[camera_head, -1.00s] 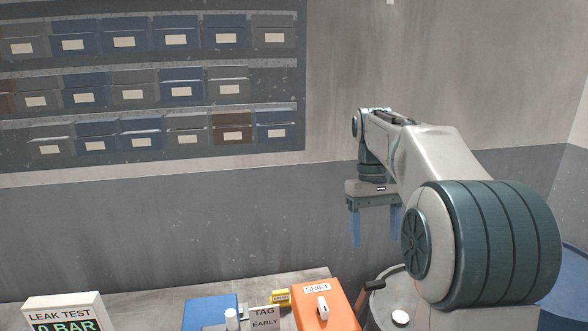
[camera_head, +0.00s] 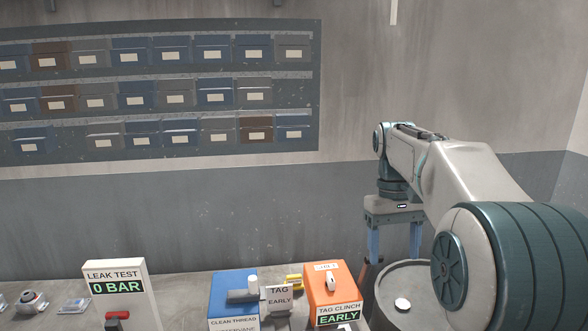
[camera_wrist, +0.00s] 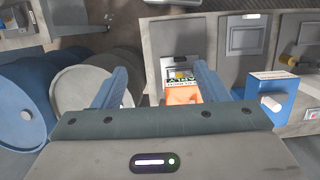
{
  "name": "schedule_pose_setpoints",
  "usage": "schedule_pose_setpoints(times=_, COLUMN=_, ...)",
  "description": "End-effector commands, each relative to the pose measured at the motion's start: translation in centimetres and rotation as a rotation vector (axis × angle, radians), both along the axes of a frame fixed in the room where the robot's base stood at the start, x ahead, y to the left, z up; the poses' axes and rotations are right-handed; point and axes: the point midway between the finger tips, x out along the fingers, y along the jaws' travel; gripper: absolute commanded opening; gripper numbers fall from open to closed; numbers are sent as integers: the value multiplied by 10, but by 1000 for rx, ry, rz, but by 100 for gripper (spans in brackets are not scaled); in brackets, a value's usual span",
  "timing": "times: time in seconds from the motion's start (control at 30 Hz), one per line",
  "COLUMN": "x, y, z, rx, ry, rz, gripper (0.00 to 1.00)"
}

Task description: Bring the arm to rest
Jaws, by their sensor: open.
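My gripper (camera_head: 394,241) hangs from my arm at the right of the head view, fingers pointing down. Its two blue fingers are apart with nothing between them. It is above and behind the right end of the bench, near the orange tag clinch box (camera_head: 331,291). In the wrist view my gripper (camera_wrist: 160,82) also shows open, with the orange box (camera_wrist: 182,96) lower down between and beyond the fingers.
A grey-topped drum (camera_head: 408,277) stands right of the bench; a blue drum (camera_wrist: 20,105) shows in the wrist view. A blue clean thread box (camera_head: 226,300), a tag plate (camera_head: 279,298) and a leak test display (camera_head: 116,281) stand on the bench. A bin rack (camera_head: 160,62) hangs on the wall.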

Motion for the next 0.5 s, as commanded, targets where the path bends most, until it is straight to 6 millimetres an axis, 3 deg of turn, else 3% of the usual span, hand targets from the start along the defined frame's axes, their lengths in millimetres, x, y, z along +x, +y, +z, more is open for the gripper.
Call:
schedule_pose_setpoints(times=0.37, x=-37, y=12, z=-11, rx=-1, ry=-112, rz=-19, gripper=67)
schedule_pose_setpoints(times=0.5, x=-61, y=18, z=-21, rx=0, ry=-178, rz=-35, gripper=67)
